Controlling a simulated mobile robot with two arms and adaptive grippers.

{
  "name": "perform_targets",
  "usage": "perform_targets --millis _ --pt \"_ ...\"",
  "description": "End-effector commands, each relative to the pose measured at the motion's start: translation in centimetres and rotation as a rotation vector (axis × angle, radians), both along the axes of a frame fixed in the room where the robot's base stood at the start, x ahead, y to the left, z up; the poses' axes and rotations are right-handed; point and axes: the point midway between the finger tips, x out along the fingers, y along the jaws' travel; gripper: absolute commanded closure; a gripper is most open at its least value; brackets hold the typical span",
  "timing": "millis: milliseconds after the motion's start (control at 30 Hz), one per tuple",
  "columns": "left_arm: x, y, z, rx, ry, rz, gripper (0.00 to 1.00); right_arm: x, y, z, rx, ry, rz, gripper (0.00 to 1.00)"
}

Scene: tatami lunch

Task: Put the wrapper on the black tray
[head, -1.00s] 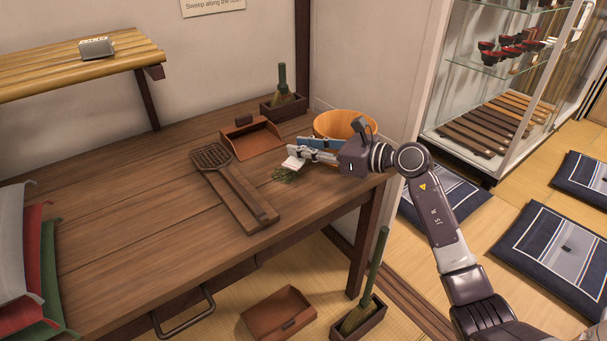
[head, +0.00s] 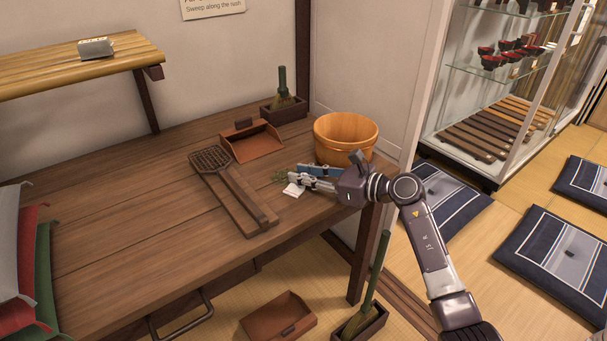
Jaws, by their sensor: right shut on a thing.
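A small white piece, which looks like the wrapper (head: 292,190), is at the tips of my right gripper (head: 300,184). The gripper is shut on it, low over the wooden table near its right end. I cannot tell whether the wrapper touches the tabletop. A small green sprig (head: 280,176) lies on the table just behind it. I see no black tray in this view. My left gripper is not in view.
On the wooden table (head: 130,220) are a wooden bucket (head: 345,132) behind my right gripper, a brown dustpan (head: 255,145), a brush in a box (head: 284,100) and a long wooden tool (head: 230,185). The table's middle left is clear.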

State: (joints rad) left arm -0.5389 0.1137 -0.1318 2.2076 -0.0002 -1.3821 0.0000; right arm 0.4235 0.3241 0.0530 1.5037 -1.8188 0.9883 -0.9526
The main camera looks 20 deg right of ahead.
Motion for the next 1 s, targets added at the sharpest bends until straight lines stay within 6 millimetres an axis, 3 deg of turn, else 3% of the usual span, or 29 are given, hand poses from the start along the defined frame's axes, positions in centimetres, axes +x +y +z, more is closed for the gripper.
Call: perform_targets --millis 67,100,267,667,1000 --pt "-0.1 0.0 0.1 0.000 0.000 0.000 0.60 0.0 0.0 -0.1 0.000 0.000 0.000 0.85" --pt "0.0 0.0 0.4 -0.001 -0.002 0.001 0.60 0.0 0.0 -0.1 0.000 0.000 0.000 0.76" --pt "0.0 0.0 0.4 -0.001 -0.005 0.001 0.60 0.0 0.0 -0.1 0.000 0.000 0.000 0.61" --pt "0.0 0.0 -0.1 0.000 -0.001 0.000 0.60 0.0 0.0 0.3 0.001 -0.001 -0.001 0.61" --pt "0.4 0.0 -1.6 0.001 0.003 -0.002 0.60 -5.3 -5.0 1.5 -0.005 0.001 -0.003 0.61"
